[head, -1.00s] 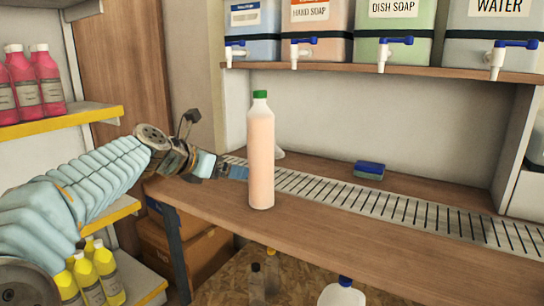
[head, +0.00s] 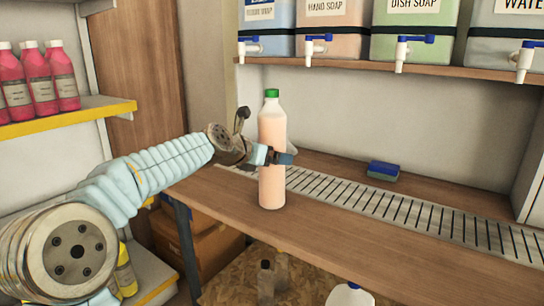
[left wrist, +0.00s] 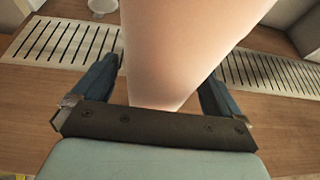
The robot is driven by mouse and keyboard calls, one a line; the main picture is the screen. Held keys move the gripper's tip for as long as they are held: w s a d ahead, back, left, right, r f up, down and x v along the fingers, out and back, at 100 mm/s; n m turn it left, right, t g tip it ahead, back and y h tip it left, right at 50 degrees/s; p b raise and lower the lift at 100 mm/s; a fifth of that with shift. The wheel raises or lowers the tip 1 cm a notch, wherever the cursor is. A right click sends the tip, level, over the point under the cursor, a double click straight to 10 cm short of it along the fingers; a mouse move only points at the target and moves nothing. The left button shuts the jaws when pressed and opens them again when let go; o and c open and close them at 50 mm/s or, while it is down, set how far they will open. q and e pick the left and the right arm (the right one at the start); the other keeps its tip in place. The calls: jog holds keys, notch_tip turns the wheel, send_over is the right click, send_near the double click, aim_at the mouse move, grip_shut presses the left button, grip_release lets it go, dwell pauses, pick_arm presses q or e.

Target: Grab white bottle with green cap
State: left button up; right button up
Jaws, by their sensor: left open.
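A tall bottle (head: 272,165) with a green cap (head: 271,93) stands upright on the wooden counter in the head view. Its body looks pale peach, with a whiter band near the top. My left gripper (head: 279,156) is at the bottle's mid-height, with its fingers around the body. In the left wrist view the bottle (left wrist: 180,45) fills the middle, between the two blue fingers of the left gripper (left wrist: 160,90). The fingers are open, with a gap visible at the right finger. The cap is out of the wrist view. My right gripper is not in view.
A slotted metal drain strip (head: 400,208) runs along the counter (head: 330,221) behind the bottle. A blue and green sponge (head: 383,170) lies at the back. Soap drums with taps (head: 412,35) stand on the shelf above. Pink bottles (head: 62,75) stand on the left shelf.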

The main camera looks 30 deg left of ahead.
pick_arm(q)
jog(key=shift+w+d+f, duration=0.1)
jog(key=shift+w+f, duration=0.1)
jog(key=shift+w, duration=0.4)
jog(key=c, duration=1.8)
jog(key=shift+r, duration=0.15)
grip_shut()
